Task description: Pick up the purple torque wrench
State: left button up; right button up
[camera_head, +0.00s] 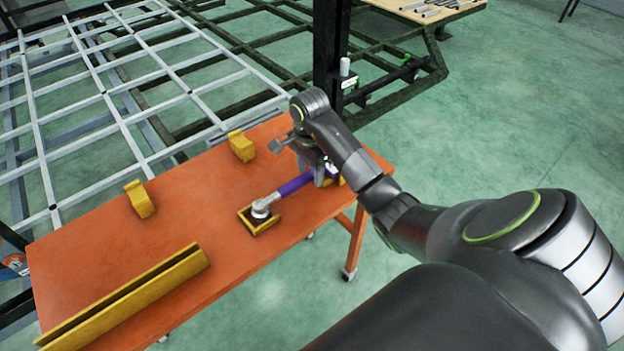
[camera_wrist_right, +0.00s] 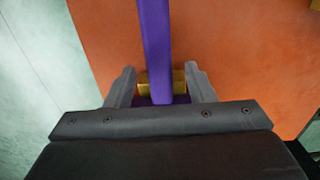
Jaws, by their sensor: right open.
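The purple torque wrench (camera_head: 295,185) lies on the orange table (camera_head: 200,215) near its right end. Its silver head (camera_head: 262,208) rests in a small yellow tray-like holder (camera_head: 266,226). Its handle end is partly hidden by my right gripper (camera_head: 322,180), with a yellow piece showing beside it. In the right wrist view, the purple handle (camera_wrist_right: 156,50) runs down between the two open fingers of the gripper (camera_wrist_right: 160,85). A gap shows on each side of the handle. My left gripper is not in view.
Two yellow blocks (camera_head: 241,146) (camera_head: 139,199) stand on the table. A long yellow channel (camera_head: 125,300) lies along its front left. A grey metal frame (camera_head: 105,90) stands behind the table, with a black post (camera_head: 330,45) behind my arm. Green floor is clear at right.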

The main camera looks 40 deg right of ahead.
notch_tip(320, 180, down, 3)
jog(key=shift+b, duration=0.5)
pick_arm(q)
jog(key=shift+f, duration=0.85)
pick_arm(e)
grip_shut()
jog(key=shift+r, duration=0.1)
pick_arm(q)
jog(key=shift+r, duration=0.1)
pick_arm(e)
jog(key=shift+r, duration=0.15)
